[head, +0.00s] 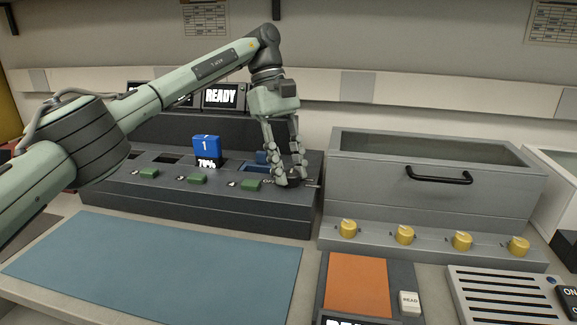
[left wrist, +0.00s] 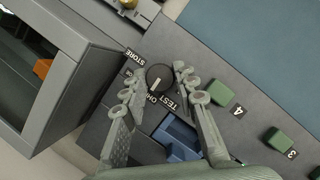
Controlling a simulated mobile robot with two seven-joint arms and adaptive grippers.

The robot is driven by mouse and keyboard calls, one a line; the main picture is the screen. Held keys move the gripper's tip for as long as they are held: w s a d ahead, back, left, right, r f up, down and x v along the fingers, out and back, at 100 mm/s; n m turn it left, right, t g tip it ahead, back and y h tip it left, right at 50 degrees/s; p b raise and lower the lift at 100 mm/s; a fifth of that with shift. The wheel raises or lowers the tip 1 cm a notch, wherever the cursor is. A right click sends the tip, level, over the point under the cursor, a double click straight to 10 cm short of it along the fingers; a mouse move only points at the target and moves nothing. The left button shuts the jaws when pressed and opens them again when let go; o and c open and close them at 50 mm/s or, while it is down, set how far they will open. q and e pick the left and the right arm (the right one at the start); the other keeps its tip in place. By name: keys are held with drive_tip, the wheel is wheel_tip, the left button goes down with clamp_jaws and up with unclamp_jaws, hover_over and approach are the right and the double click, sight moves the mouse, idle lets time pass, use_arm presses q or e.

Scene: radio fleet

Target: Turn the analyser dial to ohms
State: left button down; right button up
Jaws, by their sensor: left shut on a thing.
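The analyser (head: 225,203) is a dark grey console with several bays and green buttons. Its round black dial (left wrist: 160,77) shows in the left wrist view, with a pale pointer line and the labels STORE, TEST and one starting OH, partly hidden. The line points towards the OH label side. My left gripper (head: 291,183) is low at the console's right end, fingers pointing down. In the left wrist view its fingertips (left wrist: 157,72) are on either side of the dial, shut on it. In the head view the fingers hide the dial. My right gripper is not in view.
A blue battery marked 1 (head: 207,145) shows 70% in a bay; another blue block (left wrist: 180,138) sits beside the dial. A grey case (head: 430,185) with yellow knobs (head: 405,235) stands close right. A blue mat (head: 150,262) lies clear in front.

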sight(289, 172)
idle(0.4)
use_arm(q)
drive_tip(key=c, duration=1.2)
unclamp_jaws()
wheel_tip(289, 172, up, 10)
drive_tip(key=shift+r, duration=0.1)
